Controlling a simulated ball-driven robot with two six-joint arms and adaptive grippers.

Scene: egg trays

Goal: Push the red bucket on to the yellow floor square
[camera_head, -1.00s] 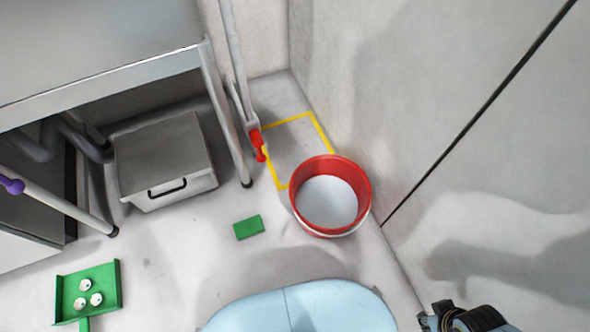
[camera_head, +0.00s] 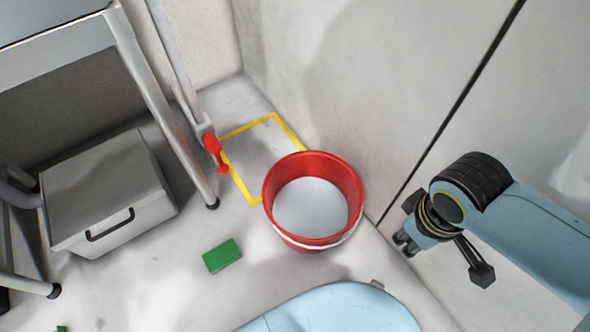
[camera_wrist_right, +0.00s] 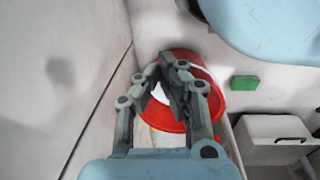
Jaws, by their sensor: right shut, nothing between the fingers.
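The red bucket (camera_head: 354,184) stands upright on the floor by the right wall, with a pale interior. It covers the near right part of the yellow floor square (camera_head: 237,183), whose outline shows behind and left of it. My right gripper (camera_head: 403,243) is right of the bucket, apart from it in the head view, close to the wall. In the right wrist view the shut, empty right gripper (camera_wrist_right: 172,92) overlaps the bucket (camera_wrist_right: 210,82) in the picture. My left gripper is in neither view.
A green block (camera_head: 222,256) lies on the floor left of the bucket. A grey lidded box (camera_head: 108,190) stands under the metal table (camera_head: 60,48). A red-ended pole (camera_head: 214,152) leans near the square's left edge. The wall (camera_head: 400,90) bounds the right side.

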